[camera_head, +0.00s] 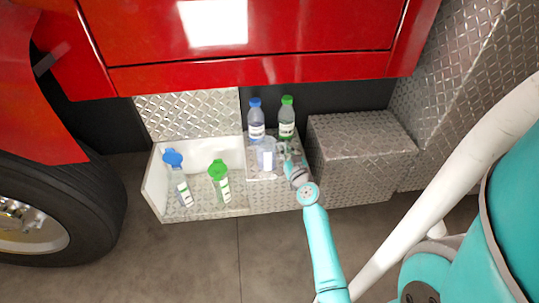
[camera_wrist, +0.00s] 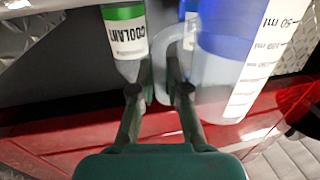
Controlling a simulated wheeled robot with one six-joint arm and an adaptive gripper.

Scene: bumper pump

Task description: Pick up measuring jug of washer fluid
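The measuring jug (camera_head: 266,155) is clear, with a white scale label, and stands upright on the tread-plate step. In the wrist view the jug (camera_wrist: 228,80) fills the right side, with bluish fluid and millilitre marks. Its pale handle loops toward my fingers. My gripper (camera_head: 287,152) is at the jug's right side. In the wrist view my gripper (camera_wrist: 162,78) has its green fingertips close together, one on each side of the handle, and looks shut on it. The exact contact is partly hidden by the fingers.
A green-capped coolant bottle (camera_head: 287,120) and a blue-capped bottle (camera_head: 256,120) stand just behind the jug. A white-walled bin (camera_head: 154,186) at left holds a blue-lidded and a green-lidded container. A tread-plate box (camera_head: 362,150) stands close on the right. Red bodywork (camera_head: 250,70) overhangs behind.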

